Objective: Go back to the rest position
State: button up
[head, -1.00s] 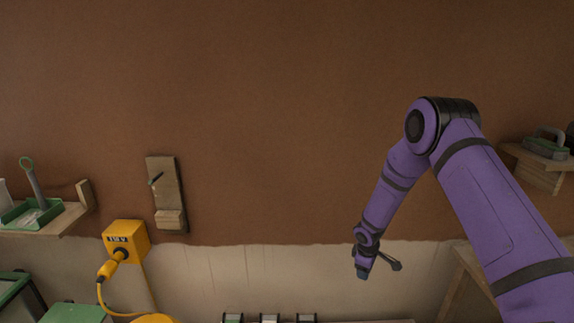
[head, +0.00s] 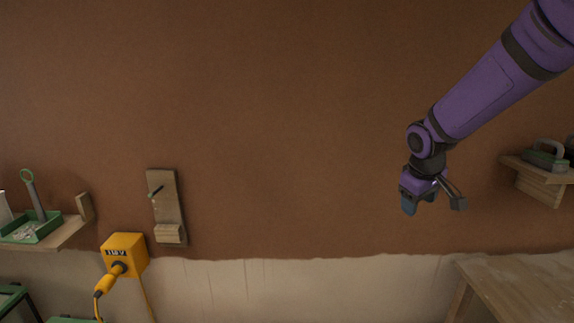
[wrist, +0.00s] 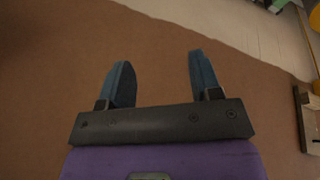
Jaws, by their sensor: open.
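My gripper (head: 432,202) hangs at the end of my purple arm on the right side of the head view, in front of the brown plaster wall (head: 290,130). Its two fingers stand apart with nothing between them.
A wooden shelf (head: 545,180) with a green-based float (head: 544,157) is at right, above a wooden table (head: 520,287). At left are a wooden wall bracket (head: 167,207), a yellow power box (head: 124,250) and a shelf with a green tray (head: 30,228). The middle is clear.

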jog(key=s+r+m+t+y, duration=0.1)
jog(key=s+r, duration=0.4)
jog(key=s, duration=1)
jog(key=s+r+m+y, duration=0.1)
jog(key=s+r+m, duration=0.3)
jog(key=s, duration=1)
notch_tip(320, 180, up, 2)
jog(key=shift+s+a+r+t, duration=0.2)
jog(key=shift+s+a+t, duration=0.1)
jog(key=shift+s+t, duration=0.1)
